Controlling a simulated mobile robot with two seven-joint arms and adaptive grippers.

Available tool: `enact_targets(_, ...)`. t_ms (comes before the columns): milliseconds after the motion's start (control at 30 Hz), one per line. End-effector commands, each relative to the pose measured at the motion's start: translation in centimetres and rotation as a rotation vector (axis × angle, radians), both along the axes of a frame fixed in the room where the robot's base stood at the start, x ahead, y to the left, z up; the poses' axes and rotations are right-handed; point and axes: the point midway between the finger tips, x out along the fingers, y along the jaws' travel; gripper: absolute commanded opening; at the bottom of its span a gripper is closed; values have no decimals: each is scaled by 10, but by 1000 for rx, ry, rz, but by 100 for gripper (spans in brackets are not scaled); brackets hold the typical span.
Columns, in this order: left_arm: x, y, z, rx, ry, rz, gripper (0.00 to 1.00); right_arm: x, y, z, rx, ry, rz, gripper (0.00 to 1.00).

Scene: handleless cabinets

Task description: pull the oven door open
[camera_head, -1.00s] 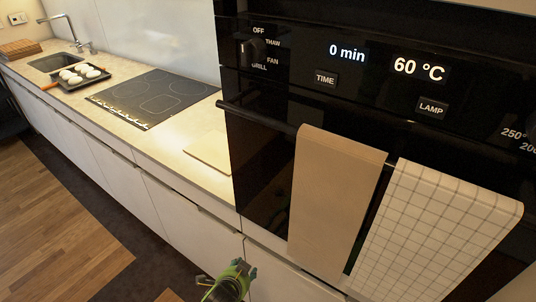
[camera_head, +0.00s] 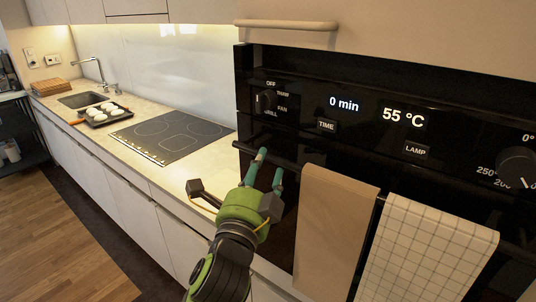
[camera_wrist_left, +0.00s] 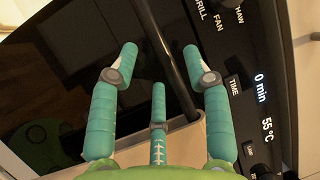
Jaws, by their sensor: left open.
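The black oven door (camera_head: 284,243) is shut below the control panel. Its long dark handle bar (camera_head: 246,149) runs across the top of the door, and two towels hang over it. My left gripper (camera_head: 269,168) is open at the bar's left part, left of the beige towel (camera_head: 334,235). In the left wrist view the bar (camera_wrist_left: 172,58) runs between the spread teal fingers of the gripper (camera_wrist_left: 160,58), which are not closed on it. Whether any finger touches the bar cannot be told. My right gripper is not in view.
A white checked towel (camera_head: 430,253) hangs right of the beige one. Oven knobs (camera_head: 265,102) and a display reading 55 °C sit above the handle. Left are the counter, a cooktop (camera_head: 172,135) and a tray with white items (camera_head: 102,115). The wooden floor (camera_head: 60,245) is free.

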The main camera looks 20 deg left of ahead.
Motion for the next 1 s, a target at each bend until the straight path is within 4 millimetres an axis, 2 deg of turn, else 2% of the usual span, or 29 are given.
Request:
enact_targets(100, 19, 2, 7, 0, 0, 2, 49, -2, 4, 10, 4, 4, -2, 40)
enact_targets(233, 33, 2, 8, -2, 1, 0, 49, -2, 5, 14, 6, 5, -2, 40)
enact_targets(600, 39, 2, 7, -4, 1, -2, 49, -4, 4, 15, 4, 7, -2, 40)
enact_targets(667, 39, 2, 7, -4, 1, -2, 25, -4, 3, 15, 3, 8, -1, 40)
enact_targets(700, 39, 2, 7, -4, 1, -2, 9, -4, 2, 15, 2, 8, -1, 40)
enact_targets(733, 39, 2, 7, -4, 1, -2, 0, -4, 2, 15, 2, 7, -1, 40)
enact_targets(1000, 39, 3, 5, -3, -2, 0, 0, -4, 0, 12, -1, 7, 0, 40)
